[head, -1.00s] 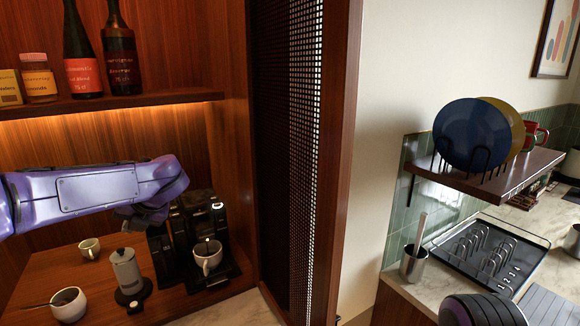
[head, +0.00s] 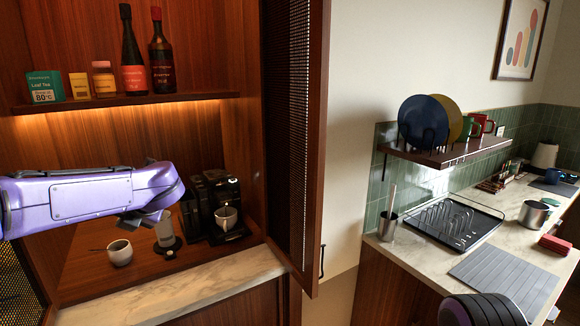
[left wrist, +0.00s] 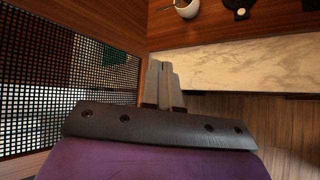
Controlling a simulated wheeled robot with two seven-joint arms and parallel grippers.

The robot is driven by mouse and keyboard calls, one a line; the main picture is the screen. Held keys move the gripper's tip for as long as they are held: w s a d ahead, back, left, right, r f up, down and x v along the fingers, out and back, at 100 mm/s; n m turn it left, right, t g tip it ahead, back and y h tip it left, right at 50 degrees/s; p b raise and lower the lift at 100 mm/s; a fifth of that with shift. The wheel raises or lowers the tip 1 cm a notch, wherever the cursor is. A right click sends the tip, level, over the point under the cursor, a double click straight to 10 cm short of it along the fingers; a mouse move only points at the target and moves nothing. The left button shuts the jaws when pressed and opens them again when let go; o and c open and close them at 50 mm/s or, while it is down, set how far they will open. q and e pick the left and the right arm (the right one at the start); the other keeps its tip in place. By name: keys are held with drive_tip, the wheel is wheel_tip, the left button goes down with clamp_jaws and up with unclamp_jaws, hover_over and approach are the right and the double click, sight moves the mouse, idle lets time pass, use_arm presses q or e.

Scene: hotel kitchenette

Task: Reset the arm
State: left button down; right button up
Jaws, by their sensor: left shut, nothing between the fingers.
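My left arm (head: 90,198) reaches in from the left in the head view, in front of the open wooden cabinet. Its gripper end is partly hidden behind the wrist there. In the left wrist view the left gripper (left wrist: 161,68) has its grey fingers together with nothing between them, above the floor beside the marble counter edge. A dark rounded part of my own body shows at the bottom right of the head view; the right gripper does not show.
The cabinet holds a coffee machine (head: 205,205), a white cup (head: 226,217), a grey canister (head: 164,233) and a white mug (head: 120,252). Bottles (head: 162,50) stand on the shelf. The mesh door (head: 300,130) stands open. A dish rack (head: 455,222) sits on the right counter.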

use_arm(q)
drive_tip(key=s+d+f+m+t+h+b, duration=0.1)
drive_tip(key=s+d+f+m+t+b, duration=0.15)
drive_tip(key=f+m, duration=1.05)
drive_tip(key=s+d+f+m+t+b, duration=0.1)
drive_tip(key=s+d+f+m+t, duration=0.15)
drive_tip(key=f+m, duration=1)
drive_tip(key=s+d+f+m+g+h+b, duration=0.1)
drive_tip(key=s+f+m+g+h+b, duration=0.3)
drive_tip(key=s+f, duration=2.6)
drive_tip(key=s+m+g+b, duration=0.1)
drive_tip(key=s+m+g, duration=0.1)
drive_tip(key=s, duration=0.1)
drive_tip(key=shift+d+g+h, duration=0.3)
drive_tip(key=shift+d+h, duration=0.1)
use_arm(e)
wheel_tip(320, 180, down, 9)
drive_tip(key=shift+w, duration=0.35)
